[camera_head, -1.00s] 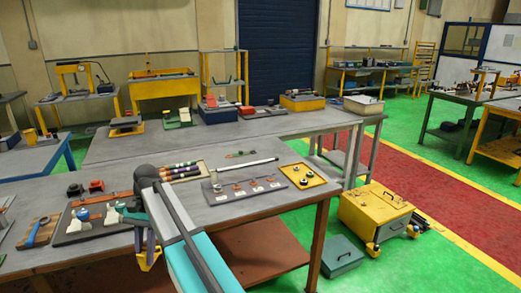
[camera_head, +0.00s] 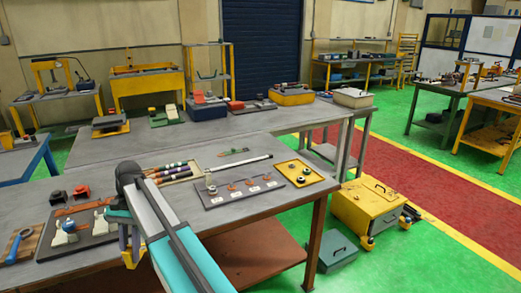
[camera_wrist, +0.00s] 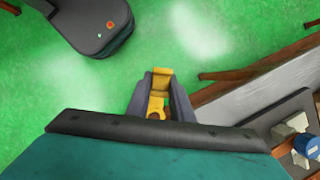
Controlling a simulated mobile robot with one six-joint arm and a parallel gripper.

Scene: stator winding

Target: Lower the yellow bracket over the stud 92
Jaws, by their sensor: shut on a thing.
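My gripper (camera_wrist: 161,104) is shut on the yellow bracket (camera_wrist: 161,77), which sticks out past the fingertips in the wrist view. In the head view the bracket (camera_head: 131,258) hangs below my gripper (camera_head: 130,240), partly hidden by the fingers. In the wrist view green floor lies beneath it, and the table edge is off to the right. I cannot pick out stud 92 by any readable number. A grey board (camera_head: 226,201) with several white labels, small copper-coloured parts and a short upright post (camera_head: 210,183) lies on the table, to the right beyond my arm.
A dark tray (camera_head: 57,251) with white blocks stands at the table's left; part of it shows in the wrist view (camera_wrist: 275,128). A yellow tray (camera_head: 285,164) with dark rings lies right of the grey board. A white rod (camera_head: 242,162) and a rack of coloured cylinders (camera_head: 180,176) lie behind.

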